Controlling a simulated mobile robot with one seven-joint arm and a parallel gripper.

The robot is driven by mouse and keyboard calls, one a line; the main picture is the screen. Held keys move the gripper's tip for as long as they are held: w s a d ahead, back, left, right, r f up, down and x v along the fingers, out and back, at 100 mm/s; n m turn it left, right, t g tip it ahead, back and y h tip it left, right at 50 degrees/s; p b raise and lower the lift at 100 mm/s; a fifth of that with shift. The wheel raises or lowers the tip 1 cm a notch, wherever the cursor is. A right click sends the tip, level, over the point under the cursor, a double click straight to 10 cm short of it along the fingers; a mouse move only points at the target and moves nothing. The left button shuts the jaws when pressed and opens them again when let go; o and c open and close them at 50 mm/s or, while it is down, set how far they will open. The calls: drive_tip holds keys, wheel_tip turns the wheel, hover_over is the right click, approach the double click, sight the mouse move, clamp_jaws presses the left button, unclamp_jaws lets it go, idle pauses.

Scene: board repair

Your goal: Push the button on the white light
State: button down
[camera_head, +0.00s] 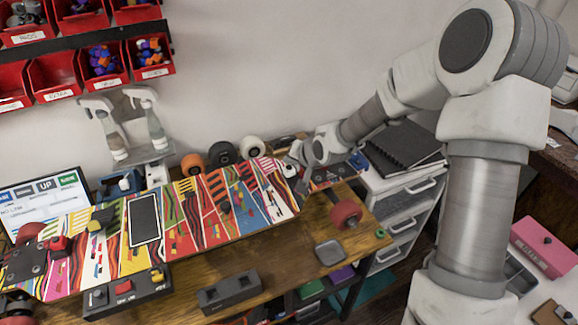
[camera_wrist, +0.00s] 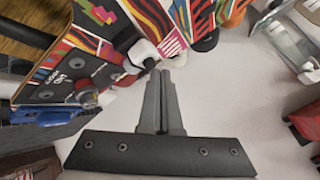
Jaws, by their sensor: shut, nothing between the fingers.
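A small white rounded thing (camera_head: 288,170), which looks like the white light, is at the right part of the colourful skateboard deck (camera_head: 185,215) in the head view. In the wrist view a white and black piece (camera_wrist: 142,52) that may be the same light sits just left of my fingertips. I cannot make out its button. My gripper (camera_head: 296,157) is low over the right end of the deck, close to the white thing. In the wrist view my gripper (camera_wrist: 167,66) is shut and empty. I cannot tell whether its tips touch the light.
The deck lies over a wooden bench (camera_head: 275,262). Wheels, including an orange one (camera_head: 192,164), stand along the back by the wall. Two spray bottles (camera_head: 147,118) and red bins (camera_head: 103,62) are at upper left. A black notebook (camera_head: 405,146) lies on the drawer unit at right.

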drive_tip(key=shift+f+b, duration=0.3)
drive_tip(key=shift+f, duration=0.05)
drive_tip(key=shift+r, duration=0.15)
idle(0.3)
drive_tip(key=shift+r+p, duration=0.75)
drive_tip(key=shift+p, duration=0.05)
wheel_tip(320, 180, up, 6)
drive_tip(key=p, duration=0.5)
